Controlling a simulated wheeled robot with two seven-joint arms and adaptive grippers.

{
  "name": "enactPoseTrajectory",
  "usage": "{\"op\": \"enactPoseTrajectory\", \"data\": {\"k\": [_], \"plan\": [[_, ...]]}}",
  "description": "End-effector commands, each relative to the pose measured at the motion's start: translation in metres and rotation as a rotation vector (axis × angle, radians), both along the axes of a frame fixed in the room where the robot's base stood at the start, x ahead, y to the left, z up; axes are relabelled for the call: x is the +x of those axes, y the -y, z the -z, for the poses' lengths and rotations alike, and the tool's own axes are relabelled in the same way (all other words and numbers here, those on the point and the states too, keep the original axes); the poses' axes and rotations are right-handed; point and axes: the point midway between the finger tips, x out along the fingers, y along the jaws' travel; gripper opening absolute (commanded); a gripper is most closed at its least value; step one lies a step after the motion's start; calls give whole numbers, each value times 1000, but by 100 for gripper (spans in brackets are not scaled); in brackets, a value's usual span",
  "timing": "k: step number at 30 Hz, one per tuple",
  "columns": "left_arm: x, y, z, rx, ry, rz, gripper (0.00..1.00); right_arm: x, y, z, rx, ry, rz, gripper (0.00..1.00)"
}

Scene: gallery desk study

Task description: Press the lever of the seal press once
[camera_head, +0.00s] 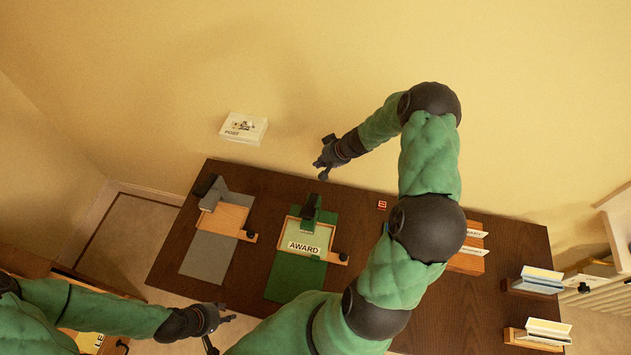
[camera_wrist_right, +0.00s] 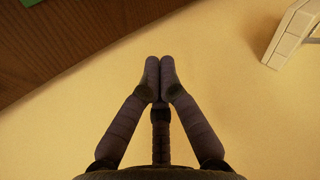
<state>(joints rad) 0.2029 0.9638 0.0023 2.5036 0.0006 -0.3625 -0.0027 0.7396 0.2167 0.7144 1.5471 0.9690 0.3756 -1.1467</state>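A dark green press (camera_head: 311,207) stands on a green mat (camera_head: 288,278), with a pale sheet (camera_head: 305,240) reading "AWARD" in front of it. A second, grey press (camera_head: 213,190) stands on a grey mat (camera_head: 207,262) to its left, with a wooden board (camera_head: 225,218). I cannot tell from looks alone which is the seal press. My right gripper (camera_head: 322,170) is above and beyond the green press, near the desk's far edge, apart from it. In the right wrist view its fingertips (camera_wrist_right: 160,66) are together and empty. My left gripper (camera_head: 222,332) is open and empty at the near left.
The dark desk (camera_head: 262,190) has a small red block (camera_head: 381,205), a wooden card holder (camera_head: 466,262) and book stacks (camera_head: 538,280) at the right. A white "POST" box (camera_head: 243,128) is on the wall; a white object (camera_wrist_right: 292,32) shows in the wrist view. My right arm hides part of the desk.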

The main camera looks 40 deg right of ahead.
Motion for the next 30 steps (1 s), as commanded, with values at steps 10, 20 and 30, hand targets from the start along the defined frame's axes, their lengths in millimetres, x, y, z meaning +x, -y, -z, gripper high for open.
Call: {"op": "enactPoseTrajectory", "data": {"k": [10,20,30], "plan": [[0,0,1,0,0,0,40,0,-1,2,0,0,0,0],[0,0,28,0,0,0,40,-9,-11,33,1,-2,0,0],[0,0,63,0,0,0,40,-18,-23,67,-1,0,-1,0]]}}
